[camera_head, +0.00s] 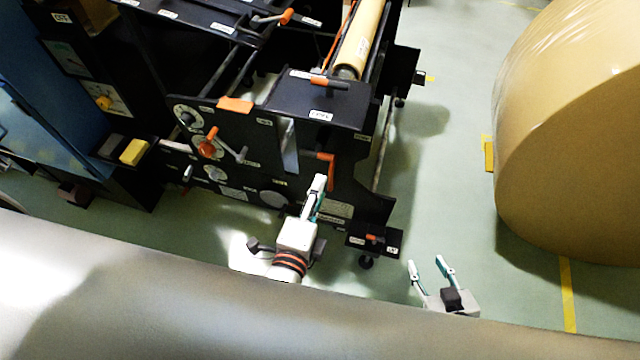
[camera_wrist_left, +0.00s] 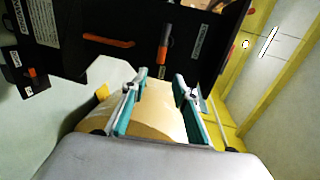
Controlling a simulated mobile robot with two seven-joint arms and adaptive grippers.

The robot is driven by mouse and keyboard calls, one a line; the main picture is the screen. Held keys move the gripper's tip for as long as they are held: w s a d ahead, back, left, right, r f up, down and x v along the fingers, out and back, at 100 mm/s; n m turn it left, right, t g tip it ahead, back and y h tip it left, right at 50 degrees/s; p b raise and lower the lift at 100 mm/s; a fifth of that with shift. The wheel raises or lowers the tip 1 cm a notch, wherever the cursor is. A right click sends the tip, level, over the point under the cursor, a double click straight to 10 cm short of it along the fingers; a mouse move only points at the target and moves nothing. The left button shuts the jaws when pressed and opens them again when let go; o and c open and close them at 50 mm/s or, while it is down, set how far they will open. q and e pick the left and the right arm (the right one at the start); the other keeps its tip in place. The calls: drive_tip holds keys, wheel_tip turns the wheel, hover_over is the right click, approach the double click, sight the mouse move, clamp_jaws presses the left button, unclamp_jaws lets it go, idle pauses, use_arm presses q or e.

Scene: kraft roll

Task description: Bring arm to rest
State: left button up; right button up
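My left gripper (camera_head: 317,188) is in front of the black machine (camera_head: 345,205) in the head view, seen nearly side-on, so its fingers overlap there. In the left wrist view its two teal-edged fingers (camera_wrist_left: 160,82) stand apart with nothing held between them. The black panels with orange handles lie beyond the fingertips in that view. My right gripper (camera_head: 427,264) is low in the head view, right of the machine, over bare floor. Its two fingers are spread and empty. Most of the right arm is hidden.
A large brown kraft roll (camera_head: 575,130) stands at the right, and it appears beyond the left fingers in the wrist view (camera_wrist_left: 155,110). A thin brown roll (camera_head: 362,38) sits on the machine. A small black bracket (camera_head: 385,242) juts out between the grippers. Green floor is clear beside the large roll.

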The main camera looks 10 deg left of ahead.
idle(0.5)
use_arm(q)
drive_tip(key=s+a+f+n+g+h, duration=0.1)
drive_tip(key=s+a+f+n+g, duration=0.4)
drive_tip(key=a+f+n, duration=0.6)
wheel_tip(320, 180, down, 4)
drive_tip(key=s+n, duration=0.2)
drive_tip(key=n, duration=0.1)
drive_tip(key=shift+a+r+n+h, duration=0.2)
drive_tip(key=shift+a+n+h, duration=0.1)
drive_tip(key=shift+n, duration=0.1)
